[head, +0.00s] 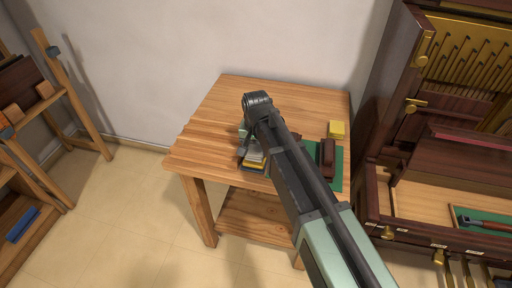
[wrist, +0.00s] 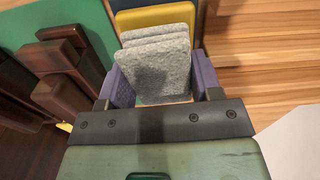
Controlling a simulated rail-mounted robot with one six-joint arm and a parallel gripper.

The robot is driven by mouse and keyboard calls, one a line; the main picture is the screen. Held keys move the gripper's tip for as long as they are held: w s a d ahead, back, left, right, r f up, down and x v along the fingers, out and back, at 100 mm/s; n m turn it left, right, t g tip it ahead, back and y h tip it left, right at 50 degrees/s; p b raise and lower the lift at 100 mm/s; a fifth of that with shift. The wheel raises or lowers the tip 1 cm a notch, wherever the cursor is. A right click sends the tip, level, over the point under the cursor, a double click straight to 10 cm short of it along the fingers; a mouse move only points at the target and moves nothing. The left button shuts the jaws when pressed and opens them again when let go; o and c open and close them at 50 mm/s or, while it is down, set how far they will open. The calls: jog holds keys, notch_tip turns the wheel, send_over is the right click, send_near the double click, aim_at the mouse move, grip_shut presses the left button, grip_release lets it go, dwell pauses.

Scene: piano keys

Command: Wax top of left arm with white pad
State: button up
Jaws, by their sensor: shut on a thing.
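My gripper (wrist: 158,85) has its two purple fingers on either side of a stack of grey-white felt pads (wrist: 157,62), shut on it. In the head view my arm reaches over the wooden table, and a whitish pad (head: 254,156) shows beside it. A dark red-brown wooden piece (head: 327,158) lies on the green mat, to the right of my gripper. Dark wooden pieces (wrist: 60,62) also show at the left of the wrist view. I cannot tell which piece is the left arm. My arm hides part of the tabletop.
A yellow block (head: 337,129) sits at the table's right back, and another yellow pad (wrist: 155,16) lies behind the grey pads. The green mat (head: 337,180) covers the table's right side. The tabletop's left (head: 215,125) is clear. A dark piano cabinet (head: 392,95) stands at right.

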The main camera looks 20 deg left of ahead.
aim_at(256, 147)
jog(key=shift+f+b, duration=0.55)
dwell(1.2)
jog(key=shift+r, duration=0.1)
notch_tip(256, 147, up, 7)
jog(key=p, duration=0.7)
